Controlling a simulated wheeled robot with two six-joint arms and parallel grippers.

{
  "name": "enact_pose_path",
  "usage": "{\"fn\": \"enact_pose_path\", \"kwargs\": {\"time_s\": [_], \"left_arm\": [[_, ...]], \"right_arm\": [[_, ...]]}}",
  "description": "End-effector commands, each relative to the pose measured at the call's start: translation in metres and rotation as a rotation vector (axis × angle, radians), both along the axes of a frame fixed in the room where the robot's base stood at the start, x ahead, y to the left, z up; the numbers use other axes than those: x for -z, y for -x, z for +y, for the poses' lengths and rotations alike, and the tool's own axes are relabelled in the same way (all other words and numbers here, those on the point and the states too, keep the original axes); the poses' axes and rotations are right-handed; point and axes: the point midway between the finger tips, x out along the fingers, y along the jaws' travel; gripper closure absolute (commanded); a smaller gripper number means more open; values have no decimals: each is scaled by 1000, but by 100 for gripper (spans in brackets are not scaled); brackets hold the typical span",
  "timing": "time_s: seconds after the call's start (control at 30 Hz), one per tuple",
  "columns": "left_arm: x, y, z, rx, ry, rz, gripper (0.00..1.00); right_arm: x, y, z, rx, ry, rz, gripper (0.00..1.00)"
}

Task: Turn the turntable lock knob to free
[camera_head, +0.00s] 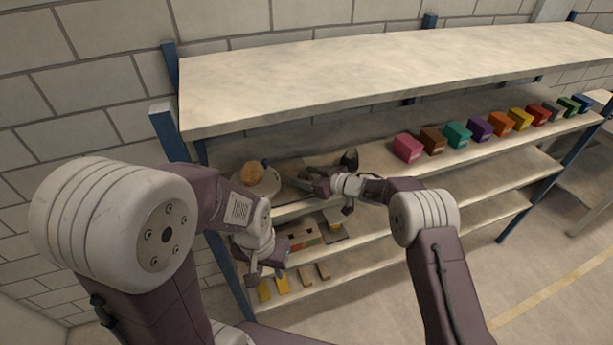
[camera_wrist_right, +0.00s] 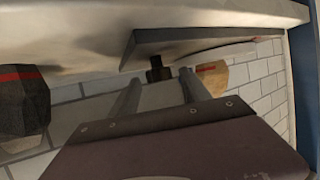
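The turntable (camera_head: 266,187) is a pale round plate on the second shelf, at its left end, with a tan lump on it. In the right wrist view, a grey plate (camera_wrist_right: 190,40) that looks like part of it slants near the shelf. A small dark knob (camera_wrist_right: 158,70) shows at this plate, beyond and between the fingertips. My right gripper (camera_head: 308,184) is just right of the turntable; in its wrist view its fingers (camera_wrist_right: 160,90) are apart with nothing clearly held. My left gripper (camera_head: 265,272) hangs lower, in front of the lower shelves; its opening is unclear. The knob is not distinguishable in the head view.
A dark object with a red band (camera_wrist_right: 25,100) stands beside my right gripper. Several coloured boxes (camera_head: 407,147) line the shelf to the right. The top shelf (camera_head: 400,75) overhangs this space. A blue post (camera_head: 168,135) stands at left; yellow pieces (camera_head: 264,290) lie below.

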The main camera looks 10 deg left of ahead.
Motion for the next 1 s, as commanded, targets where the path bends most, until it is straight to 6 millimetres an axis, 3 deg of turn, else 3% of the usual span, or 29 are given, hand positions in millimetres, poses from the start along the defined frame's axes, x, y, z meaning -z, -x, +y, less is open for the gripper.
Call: {"fn": "enact_pose_path", "kwargs": {"time_s": [0.27,0.67,1.0], "left_arm": [[5,0,0,0,0,0,64],[30,0,0,0,0,0,64],[30,0,0,0,0,0,64]], "right_arm": [[0,3,-7,2,3,1,45],[-29,35,-69,2,2,0,45],[-33,39,-74,-1,2,1,45]]}}
